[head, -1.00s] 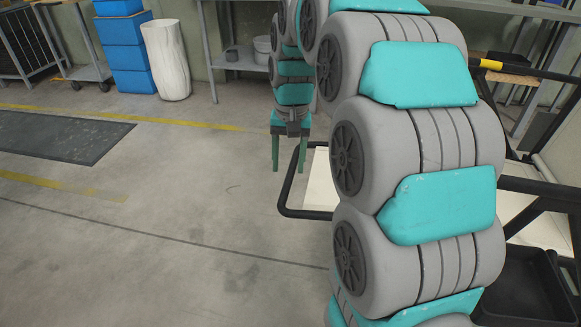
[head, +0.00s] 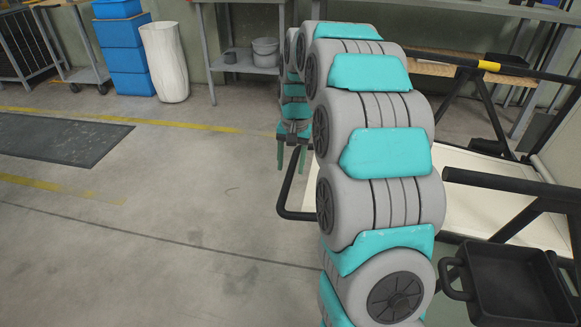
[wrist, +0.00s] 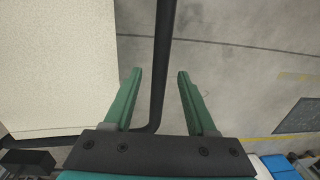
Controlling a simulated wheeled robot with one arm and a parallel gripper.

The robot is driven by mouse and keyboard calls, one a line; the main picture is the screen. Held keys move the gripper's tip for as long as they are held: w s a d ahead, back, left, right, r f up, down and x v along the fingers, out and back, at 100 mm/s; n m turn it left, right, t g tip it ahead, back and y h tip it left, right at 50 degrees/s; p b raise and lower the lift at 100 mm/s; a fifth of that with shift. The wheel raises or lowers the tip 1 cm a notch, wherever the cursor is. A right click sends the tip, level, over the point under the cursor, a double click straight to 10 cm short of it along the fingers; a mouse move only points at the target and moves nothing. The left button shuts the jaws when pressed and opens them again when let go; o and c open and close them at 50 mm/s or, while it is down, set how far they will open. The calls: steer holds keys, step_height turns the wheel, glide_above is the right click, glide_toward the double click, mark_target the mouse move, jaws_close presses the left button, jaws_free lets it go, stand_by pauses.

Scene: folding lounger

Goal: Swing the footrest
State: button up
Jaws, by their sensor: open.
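The folding lounger stands at the right in the head view, with a pale panel (head: 470,200) and a black tubular frame (head: 287,190). A bent end of the tube reaches out left of my arm. I cannot tell for sure which part is the footrest. My gripper (head: 291,168) is open at that tube, pointing down. In the wrist view, the black tube (wrist: 164,50) runs between the two green fingers of my gripper (wrist: 160,73), with gaps on both sides. The pale panel (wrist: 55,60) lies left of the fingers. My arm hides part of the lounger.
A black tray (head: 510,285) with a handle sits at the lower right. A grey shelf (head: 240,62) with pots, a white bin (head: 165,60) and blue boxes (head: 127,50) stand at the back. The floor left of the tube is clear, with a dark mat (head: 60,138).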

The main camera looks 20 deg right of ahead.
steer(key=shift+f, duration=0.95)
jaws_close()
stand_by(0.7)
